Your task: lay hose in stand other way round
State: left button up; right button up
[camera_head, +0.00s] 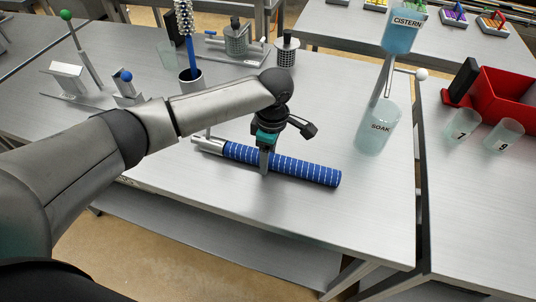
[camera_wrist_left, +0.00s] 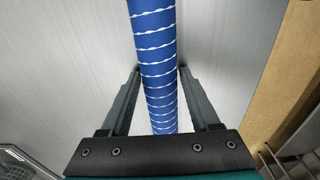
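A blue hose with white stripes (camera_head: 305,170) lies on the metal table, a silver end piece (camera_head: 209,145) at its left end. My left gripper (camera_head: 265,160) points down over the hose left of its middle. In the left wrist view the hose (camera_wrist_left: 156,60) runs between the two fingers (camera_wrist_left: 159,72), one on each side, with narrow gaps; the gripper looks open. A grey metal piece with raised plates (camera_head: 66,78) stands at the left; I cannot tell whether it is the stand. My right gripper is not in view.
A cup labelled SOAK (camera_head: 378,128) stands right of the hose, under a CISTERN container (camera_head: 401,32). A red bin (camera_head: 505,95) is on the right table. The table's front edge is close to the hose.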

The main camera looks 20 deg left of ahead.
aim_at(271, 155)
pick_arm(q)
jog(key=shift+o, duration=1.2)
notch_tip(271, 155, up, 12)
jog(key=p, duration=0.2)
jog(key=shift+d, duration=0.35)
